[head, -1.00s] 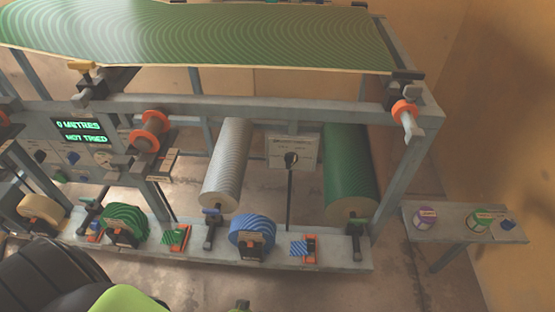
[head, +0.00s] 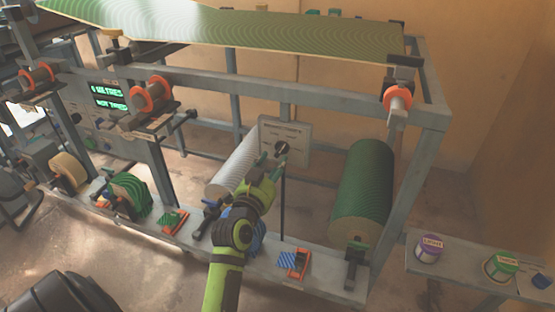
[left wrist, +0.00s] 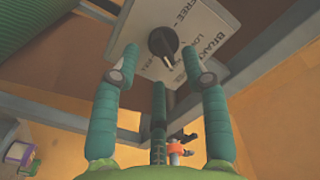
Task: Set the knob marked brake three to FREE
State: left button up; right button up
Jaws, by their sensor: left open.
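The black brake knob (head: 282,148) sits on a pale plate (head: 299,142) on a post between the silver and green rolls. In the left wrist view the knob (left wrist: 163,42) is near the top middle. The plate (left wrist: 128,38) there carries upside-down, tilted lettering, with BRAKE and FREE partly readable; I cannot read its number. The knob's pale mark points down and slightly right in that view. My left gripper (head: 270,168) is in front of the plate. Touch is not clear.
The green roll (head: 364,190) stands right of the plate and the silver roll (head: 236,165) left of it. A grey frame beam (head: 330,103) runs above. A side bench (head: 455,278) with small tubs stands at the right.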

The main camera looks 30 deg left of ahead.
aim_at(279, 155)
pick_arm(q)
jog(key=x, duration=0.4)
jog(key=shift+d, duration=0.1)
grip_shut()
